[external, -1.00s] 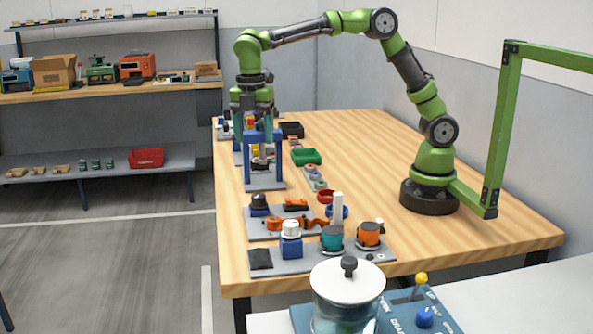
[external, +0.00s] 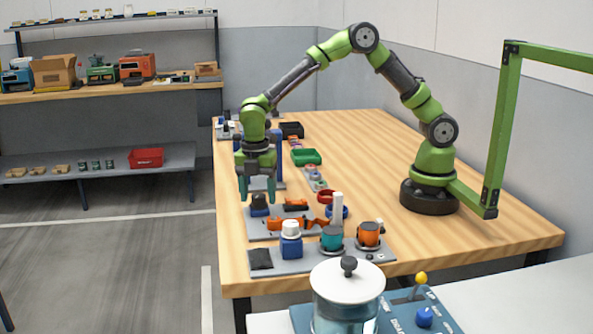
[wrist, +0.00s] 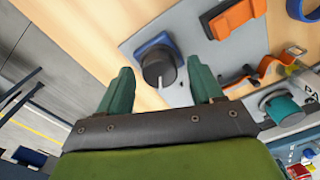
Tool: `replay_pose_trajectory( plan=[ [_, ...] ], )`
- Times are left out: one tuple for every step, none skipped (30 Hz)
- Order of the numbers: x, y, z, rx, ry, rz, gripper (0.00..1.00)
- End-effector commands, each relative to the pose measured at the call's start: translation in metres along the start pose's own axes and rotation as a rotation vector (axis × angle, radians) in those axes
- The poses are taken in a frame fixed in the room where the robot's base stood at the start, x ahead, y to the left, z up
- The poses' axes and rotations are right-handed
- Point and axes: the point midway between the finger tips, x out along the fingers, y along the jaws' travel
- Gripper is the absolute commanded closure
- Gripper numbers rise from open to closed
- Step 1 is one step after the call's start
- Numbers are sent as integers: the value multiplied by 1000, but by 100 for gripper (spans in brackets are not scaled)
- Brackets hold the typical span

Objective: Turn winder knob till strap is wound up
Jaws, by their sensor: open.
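A black knob in a blue housing (external: 259,206) sits at the left end of a grey plate near the table's left edge. It also shows in the wrist view (wrist: 158,67), just beyond and between my fingertips. My gripper (external: 258,193) points down above the knob with its two green fingers apart; they also frame it in the wrist view (wrist: 163,80). An orange part (external: 296,204) lies right of the knob on the same plate, with another orange strap-like piece (external: 297,223) in front. I cannot tell which orange piece is the strap. No contact with the knob is visible.
A nearer grey plate (external: 270,267) carries a blue block with a white cap (external: 291,240), a teal knob (external: 332,237) and an orange knob (external: 368,234). A blue frame (external: 278,150) and green tray (external: 306,156) stand behind.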

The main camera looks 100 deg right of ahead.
Motion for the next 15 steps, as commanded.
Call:
replay_pose_trajectory(
  plan=[
    [0, 0, 0, 0, 0, 0, 34],
    [0, 0, 0, 0, 0, 0, 34],
    [0, 0, 0, 0, 0, 0, 34],
    [0, 0, 0, 0, 0, 0, 34],
    [0, 0, 0, 0, 0, 0, 34],
    [0, 0, 0, 0, 0, 0, 36],
    [0, 0, 0, 0, 0, 0, 40],
    [0, 0, 0, 0, 0, 0, 45],
    [0, 0, 0, 0, 0, 0, 51],
    [0, 0, 0, 0, 0, 0, 56],
    [0, 0, 0, 0, 0, 0, 60],
    [0, 0, 0, 0, 0, 0, 67],
    [0, 0, 0, 0, 0, 0, 71],
    [0, 0, 0, 0, 0, 0, 76],
    [0, 0, 0, 0, 0, 0, 82]
  ],
)
